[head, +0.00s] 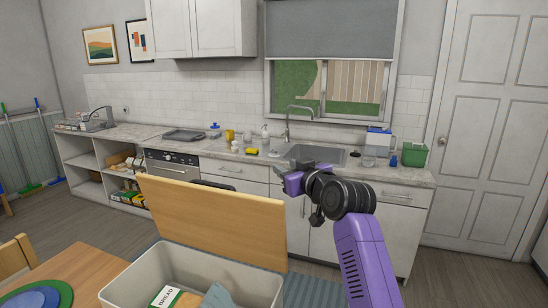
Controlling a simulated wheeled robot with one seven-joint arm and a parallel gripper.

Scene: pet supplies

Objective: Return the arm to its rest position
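My gripper (286,184) is at the end of my raised purple and black arm, right of centre in the head view. It points left and hangs in the air in front of the lower cabinets. I see nothing held in it, but its fingers are too small and turned to tell whether they are open or shut.
An open bin (270,290) with a raised wooden lid (215,222) stands close in front, holding a bread package (167,298) and a blue cloth (219,299). A wooden table (90,275) is at lower left. The counter (405,175) with a sink (318,154) runs behind.

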